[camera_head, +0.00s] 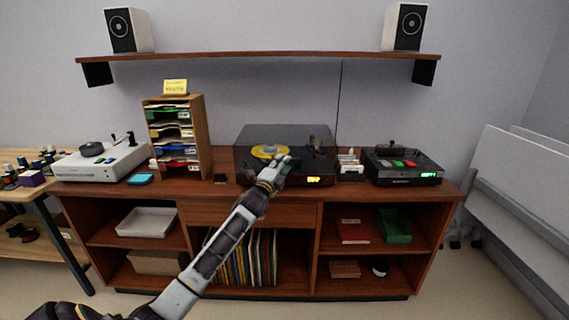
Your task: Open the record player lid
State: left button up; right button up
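The record player (318,170) sits on the middle of the wooden cabinet top. Its dark see-through lid (290,134) shows above it, and a yellow disc (262,151) shows through or below the lid. I cannot tell for certain whether the lid is fully down or partly raised. My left gripper (282,161) is at the front of the player, left of its middle, and hides part of the front edge. It looks close to or touching the lid's front; contact and finger opening are too small to tell. My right gripper is not in view.
A white turntable (100,164) and a paper sorter (206,150) stand on the left. A black device (404,170) with a green display stands on the right. Two speakers (127,30) sit on the wall shelf (260,55). White panels (520,185) lean at far right.

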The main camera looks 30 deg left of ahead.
pick_arm(q)
jog(key=shift+x, duration=1.15)
grip_shut()
